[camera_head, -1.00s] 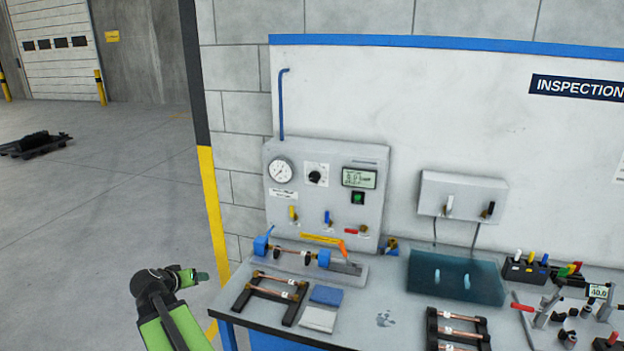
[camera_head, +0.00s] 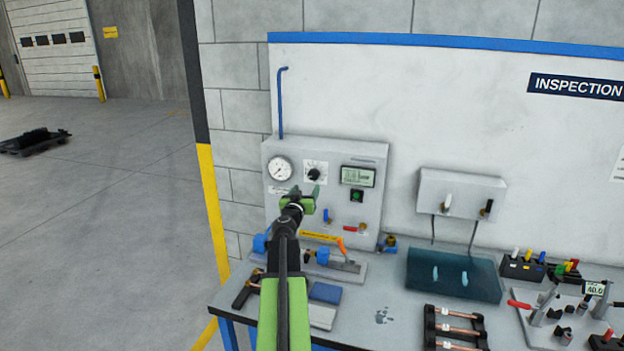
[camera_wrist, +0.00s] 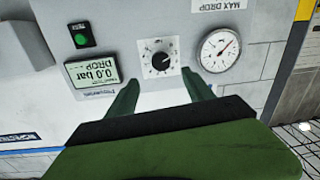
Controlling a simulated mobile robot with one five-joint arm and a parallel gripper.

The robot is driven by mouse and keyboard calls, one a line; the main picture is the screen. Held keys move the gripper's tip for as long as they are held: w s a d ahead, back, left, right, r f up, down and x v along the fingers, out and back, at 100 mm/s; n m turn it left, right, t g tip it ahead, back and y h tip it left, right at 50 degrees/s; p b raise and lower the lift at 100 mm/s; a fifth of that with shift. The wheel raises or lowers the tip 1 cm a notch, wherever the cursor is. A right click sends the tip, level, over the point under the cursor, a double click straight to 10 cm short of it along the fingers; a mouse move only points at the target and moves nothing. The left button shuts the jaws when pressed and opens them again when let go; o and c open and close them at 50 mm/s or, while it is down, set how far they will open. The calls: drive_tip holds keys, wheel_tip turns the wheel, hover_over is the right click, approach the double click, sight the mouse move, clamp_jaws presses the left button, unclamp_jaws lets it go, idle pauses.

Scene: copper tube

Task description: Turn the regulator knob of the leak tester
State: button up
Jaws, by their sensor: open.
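The leak tester (camera_head: 374,205) is a grey panel box at the back left of the bench. Its black regulator knob (camera_head: 314,174) sits on a white dial plate, between the round gauge (camera_head: 280,169) and the display (camera_head: 357,176). In the wrist view, which is upside down, the knob (camera_wrist: 160,60) lies just beyond the fingertips, near the middle. My gripper (camera_head: 304,191) is open, in front of the panel and just below the knob in the head view. It also shows in the wrist view (camera_wrist: 165,88), its fingers apart and empty. No contact with the knob shows.
A green button (camera_head: 357,196) and a blue lever (camera_head: 327,216) are close by on the panel. The tube fixture (camera_head: 345,265) stands below, partly hidden by my arm. A grey box (camera_head: 462,193) hangs at right.

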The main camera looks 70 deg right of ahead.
sight(313, 176)
drive_tip(key=d, duration=0.3)
drive_tip(key=w+d, duration=0.1)
drive_tip(key=d, duration=0.7)
drive_tip(key=shift+w, duration=0.25)
